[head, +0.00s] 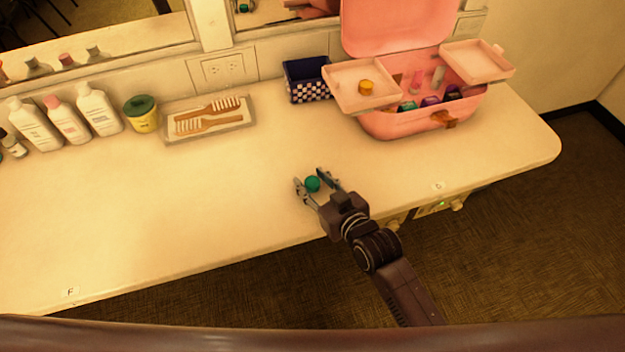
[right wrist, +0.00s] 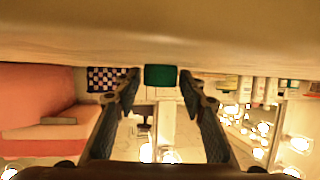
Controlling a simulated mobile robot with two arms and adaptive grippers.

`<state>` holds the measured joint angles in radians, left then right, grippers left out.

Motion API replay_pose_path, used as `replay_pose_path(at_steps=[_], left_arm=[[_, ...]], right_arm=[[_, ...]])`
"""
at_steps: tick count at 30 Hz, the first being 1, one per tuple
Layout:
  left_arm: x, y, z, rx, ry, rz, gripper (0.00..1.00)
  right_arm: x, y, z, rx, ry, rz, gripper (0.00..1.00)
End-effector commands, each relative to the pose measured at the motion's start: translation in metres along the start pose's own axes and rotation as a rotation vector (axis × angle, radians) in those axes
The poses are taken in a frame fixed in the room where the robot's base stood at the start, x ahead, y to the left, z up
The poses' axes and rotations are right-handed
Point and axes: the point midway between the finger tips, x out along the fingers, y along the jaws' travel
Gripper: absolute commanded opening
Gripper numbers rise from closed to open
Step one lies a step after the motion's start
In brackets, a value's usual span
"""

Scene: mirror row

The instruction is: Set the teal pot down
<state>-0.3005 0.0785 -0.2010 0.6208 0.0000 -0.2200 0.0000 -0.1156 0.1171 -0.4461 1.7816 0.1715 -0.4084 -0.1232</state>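The small teal pot (head: 312,184) stands on the pale countertop near its front edge. It also shows as a dark teal block in the right wrist view (right wrist: 160,76), where the picture is upside down and the pot meets the counter surface. My right gripper (head: 310,178) is open, with one finger on either side of the pot. In the right wrist view a narrow gap shows between the pot and each fingertip (right wrist: 160,84). My left gripper is not in view.
An open pink case (head: 385,124) with fold-out trays holds several small items at the back right. A checkered blue box (head: 307,80), a tray with combs (head: 165,135), a green-lidded yellow jar (head: 145,120) and several bottles (head: 98,110) line the back. The counter around the pot is clear.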

Motion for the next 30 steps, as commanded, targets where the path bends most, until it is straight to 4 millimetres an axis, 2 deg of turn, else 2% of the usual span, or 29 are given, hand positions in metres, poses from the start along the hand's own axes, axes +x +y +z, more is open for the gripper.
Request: replay_pose_path(at_steps=[9, 13, 17, 24, 30], left_arm=[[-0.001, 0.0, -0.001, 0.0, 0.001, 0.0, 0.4], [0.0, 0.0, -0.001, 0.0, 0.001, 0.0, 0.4], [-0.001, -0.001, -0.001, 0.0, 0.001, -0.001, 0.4], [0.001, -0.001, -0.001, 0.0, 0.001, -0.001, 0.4], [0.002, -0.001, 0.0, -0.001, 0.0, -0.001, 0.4]], right_arm=[[-0.001, 0.0, -0.001, 0.0, 0.0, 0.0, 0.43], [-0.01, 0.0, 0.0, 0.0, -0.001, 0.0, 0.43], [-0.032, 0.0, 0.0, -0.002, -0.001, 0.0, 0.43], [-0.084, 0.0, 0.001, -0.001, -0.003, 0.0, 0.43], [-0.112, 0.0, 0.0, -0.001, -0.002, 0.0, 0.43]])
